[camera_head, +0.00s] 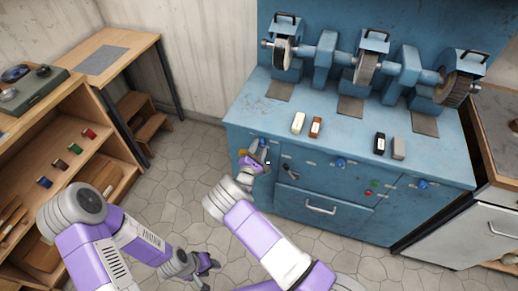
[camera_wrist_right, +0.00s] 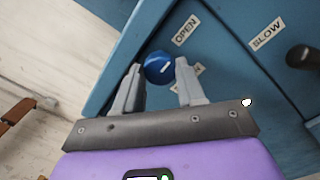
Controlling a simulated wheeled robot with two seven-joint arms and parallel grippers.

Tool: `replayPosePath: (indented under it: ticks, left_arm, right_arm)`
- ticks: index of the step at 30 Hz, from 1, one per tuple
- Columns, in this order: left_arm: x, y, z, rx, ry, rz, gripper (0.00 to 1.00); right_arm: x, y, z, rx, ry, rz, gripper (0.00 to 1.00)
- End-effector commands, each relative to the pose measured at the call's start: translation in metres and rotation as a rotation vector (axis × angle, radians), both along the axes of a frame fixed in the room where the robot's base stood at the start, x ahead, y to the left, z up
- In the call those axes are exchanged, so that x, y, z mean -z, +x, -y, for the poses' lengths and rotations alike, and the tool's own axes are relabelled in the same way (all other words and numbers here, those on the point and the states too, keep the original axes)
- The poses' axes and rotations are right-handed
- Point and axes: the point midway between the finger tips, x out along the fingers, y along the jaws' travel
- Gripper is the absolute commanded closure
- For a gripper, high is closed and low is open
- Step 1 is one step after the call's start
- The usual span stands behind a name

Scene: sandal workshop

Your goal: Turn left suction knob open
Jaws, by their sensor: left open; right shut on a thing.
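The left suction knob (camera_head: 263,142) is a round blue knob at the upper left of the blue cabinet's front. In the right wrist view, the knob (camera_wrist_right: 158,68) sits between the two fingers of my right gripper (camera_wrist_right: 158,85), which is closed on it. A label "OPEN" (camera_wrist_right: 186,30) is beside the knob; a second label (camera_wrist_right: 187,75) is partly hidden by a finger. A pale mark on the knob's face is visible. My right gripper also shows in the head view (camera_head: 262,158) at the cabinet front. My left gripper (camera_head: 208,265) is open and empty, low over the floor.
The blue grinding bench (camera_head: 330,120) carries several wheels and small blocks. Its front has another blue knob (camera_head: 340,162) and a drawer handle (camera_head: 320,207). A "BLOW" label (camera_wrist_right: 266,32) and dark knob (camera_wrist_right: 300,56) are nearby. Wooden shelving (camera_head: 112,165) stands left; tiled floor between is clear.

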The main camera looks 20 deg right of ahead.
Motion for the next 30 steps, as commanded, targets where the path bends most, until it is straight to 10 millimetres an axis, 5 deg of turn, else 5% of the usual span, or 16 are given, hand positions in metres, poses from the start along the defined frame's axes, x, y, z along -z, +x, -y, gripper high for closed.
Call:
replayPosePath:
  ticks: [20,21,25,30]
  left_arm:
    - [0.0007,0.0001,0.0000,0.000,0.000,0.000,0.57]
    - [0.0007,0.0001,0.0000,0.000,0.000,0.000,0.57]
    - [0.0006,0.0001,0.0000,0.000,0.000,0.000,0.57]
    - [0.0006,0.0000,0.0000,0.000,0.000,0.000,0.57]
  right_arm:
    - [0.0013,-0.0003,-0.0007,-0.001,0.051,0.030,0.91]
    - [0.0013,-0.0003,-0.0007,-0.001,0.051,0.030,0.56]
    - [0.0010,-0.0002,-0.0005,0.000,0.051,0.031,0.36]
    - [0.0005,0.0000,-0.0004,0.000,0.049,0.031,0.35]
